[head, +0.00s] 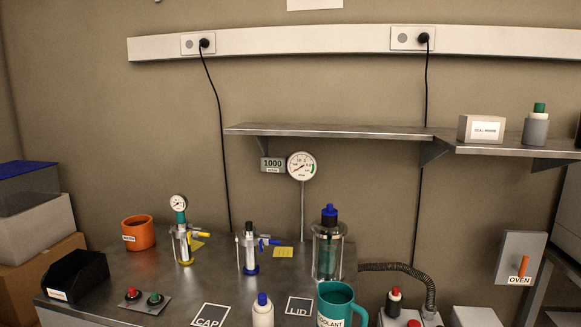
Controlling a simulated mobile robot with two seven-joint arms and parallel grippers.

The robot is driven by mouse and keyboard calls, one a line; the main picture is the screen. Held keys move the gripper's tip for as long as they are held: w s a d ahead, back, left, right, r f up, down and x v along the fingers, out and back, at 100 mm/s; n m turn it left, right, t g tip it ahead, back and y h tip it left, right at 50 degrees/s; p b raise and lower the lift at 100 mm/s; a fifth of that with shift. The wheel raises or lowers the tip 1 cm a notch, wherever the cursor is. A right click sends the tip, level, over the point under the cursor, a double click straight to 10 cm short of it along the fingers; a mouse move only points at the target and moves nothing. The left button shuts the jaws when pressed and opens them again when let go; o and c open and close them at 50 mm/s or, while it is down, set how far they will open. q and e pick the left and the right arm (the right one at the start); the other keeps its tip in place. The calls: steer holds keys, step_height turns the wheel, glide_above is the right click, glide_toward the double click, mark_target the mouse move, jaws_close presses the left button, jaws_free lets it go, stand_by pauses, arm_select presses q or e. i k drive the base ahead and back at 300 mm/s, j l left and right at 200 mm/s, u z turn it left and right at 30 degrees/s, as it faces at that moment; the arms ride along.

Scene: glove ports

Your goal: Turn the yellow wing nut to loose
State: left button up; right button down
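A small clamped device (183,247) with a metal cylinder stands on the steel bench at the left, with a pressure gauge (178,203) on its teal top. A yellow handle-like part (203,234) sticks out to its right, and a yellow ring (186,262) is at its foot. A second similar device (249,255) to its right has a blue side part (273,242) and a small yellow part beside it. Which yellow part is the wing nut, and whether it is tight or loose, I cannot tell at this size. Neither of my grippers is in view.
An orange mug (138,232) and black bin (75,277) stand left of the devices. A glass cylinder (328,250), teal jug (337,304) and white bottle (262,311) stand to the right. A metal shelf (330,131) hangs above.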

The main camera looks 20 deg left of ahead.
mark_target(190, 236)
steer(key=u, duration=1.4)
